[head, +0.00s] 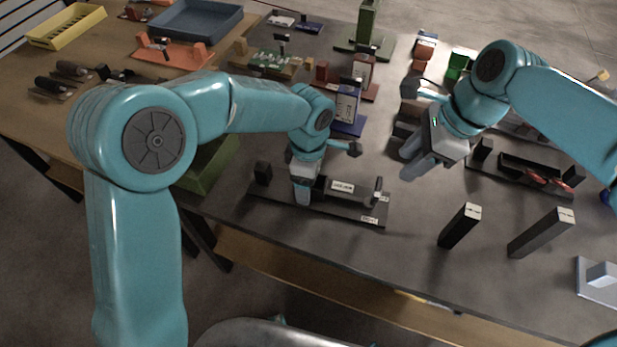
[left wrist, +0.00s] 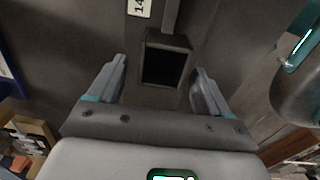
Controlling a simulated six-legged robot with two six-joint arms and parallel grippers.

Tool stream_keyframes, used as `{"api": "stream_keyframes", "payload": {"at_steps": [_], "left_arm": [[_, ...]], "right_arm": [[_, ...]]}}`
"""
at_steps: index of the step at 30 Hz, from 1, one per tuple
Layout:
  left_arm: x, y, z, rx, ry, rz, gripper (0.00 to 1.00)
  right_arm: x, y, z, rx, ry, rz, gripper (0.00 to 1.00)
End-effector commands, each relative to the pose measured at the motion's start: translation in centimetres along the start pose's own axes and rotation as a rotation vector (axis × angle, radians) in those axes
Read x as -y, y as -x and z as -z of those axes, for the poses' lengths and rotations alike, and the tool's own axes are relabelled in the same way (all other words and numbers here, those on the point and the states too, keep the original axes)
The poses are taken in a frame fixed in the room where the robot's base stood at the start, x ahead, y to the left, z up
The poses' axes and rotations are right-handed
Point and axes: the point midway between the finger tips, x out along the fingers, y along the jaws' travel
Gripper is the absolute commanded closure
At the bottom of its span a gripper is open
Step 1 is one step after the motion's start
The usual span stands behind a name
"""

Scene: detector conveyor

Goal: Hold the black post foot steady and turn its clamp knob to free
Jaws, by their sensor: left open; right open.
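A long black base plate (head: 340,209) lies near the table's front edge, with an upright block (head: 262,173) at its left end, a small post (head: 377,190) at its right end and white labels. I cannot tell for sure which part is the post foot or its clamp knob. My left gripper (head: 302,197) points down over the plate's left half. In the left wrist view its open fingers (left wrist: 160,88) stand either side of a black block (left wrist: 165,62), with gaps showing. My right gripper (head: 407,164) is open and empty, above the table right of the plate.
Two black posts (head: 460,225) (head: 540,232) stand front right. A second dark fixture with red parts (head: 535,172) lies behind them.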

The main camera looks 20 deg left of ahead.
Motion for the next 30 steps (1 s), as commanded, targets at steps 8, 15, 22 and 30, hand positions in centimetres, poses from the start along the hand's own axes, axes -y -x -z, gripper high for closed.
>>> {"api": "stream_keyframes", "payload": {"at_steps": [8,15,22,30], "left_arm": [[0.0,0.0,0.0,0.000,0.000,0.000,0.41],[0.0,0.0,0.0,0.000,0.000,0.000,1.00],[0.0,0.0,0.0,0.000,0.000,0.000,1.00],[0.0,0.1,0.0,0.000,0.000,-0.001,1.00]], "right_arm": [[0.0,0.0,0.0,0.000,0.000,0.000,0.57],[0.0,0.0,0.0,0.000,0.000,0.000,0.51],[-0.2,2.0,0.3,0.044,-0.098,0.015,0.17],[-0.2,-2.6,0.1,0.042,-0.095,0.010,0.17]]}}
